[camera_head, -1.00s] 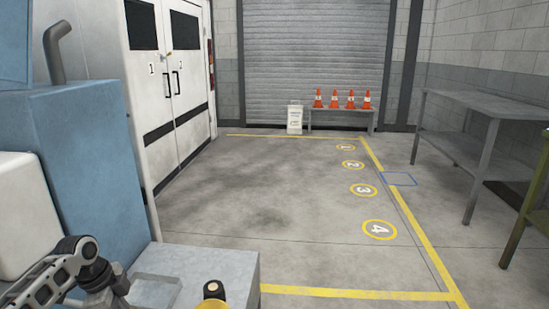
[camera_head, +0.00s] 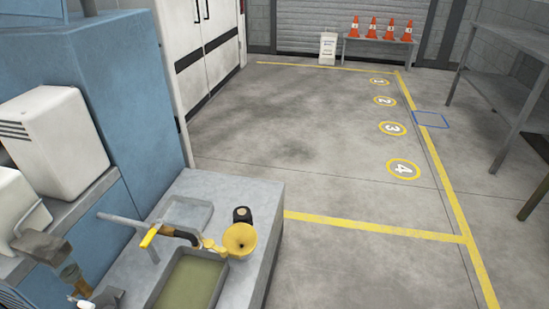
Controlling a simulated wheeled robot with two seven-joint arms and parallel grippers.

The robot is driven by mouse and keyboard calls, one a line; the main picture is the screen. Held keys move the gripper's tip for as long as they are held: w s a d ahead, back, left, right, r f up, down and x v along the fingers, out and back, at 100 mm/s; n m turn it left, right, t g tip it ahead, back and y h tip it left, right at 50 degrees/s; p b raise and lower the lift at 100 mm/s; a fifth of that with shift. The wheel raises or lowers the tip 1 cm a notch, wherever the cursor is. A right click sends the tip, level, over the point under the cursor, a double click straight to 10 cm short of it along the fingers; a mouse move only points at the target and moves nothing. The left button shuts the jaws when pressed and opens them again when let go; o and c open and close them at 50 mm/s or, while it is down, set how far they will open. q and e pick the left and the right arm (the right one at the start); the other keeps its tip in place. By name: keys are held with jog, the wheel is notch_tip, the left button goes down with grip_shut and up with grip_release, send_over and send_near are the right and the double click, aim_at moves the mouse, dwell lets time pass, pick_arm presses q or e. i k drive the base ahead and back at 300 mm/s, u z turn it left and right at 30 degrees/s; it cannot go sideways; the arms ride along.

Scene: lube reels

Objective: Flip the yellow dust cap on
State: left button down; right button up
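A round yellow dish-shaped piece (camera_head: 240,239), which looks like the dust cap, sits at the right end of the grey bench by a short black round part (camera_head: 241,214). A brass-coloured nozzle end (camera_head: 209,246) reaches close to its left side; I cannot tell whether they touch. The nozzle belongs to a dark dispensing handle (camera_head: 182,234) with a yellow lever (camera_head: 149,237) and a grey pipe.
The grey bench (camera_head: 262,195) holds a drip tray (camera_head: 222,280) with an olive bottom. White boxes (camera_head: 57,140) and a blue cabinet (camera_head: 130,90) stand at the left. The floor right of the bench is open, with yellow lines; a metal table (camera_head: 510,50) stands far right.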

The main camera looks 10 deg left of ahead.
aim_at(208, 244)
jog(key=k, duration=1)
jog(key=z, duration=0.45)
jog(key=i, duration=1.75)
jog(key=u, duration=2.4)
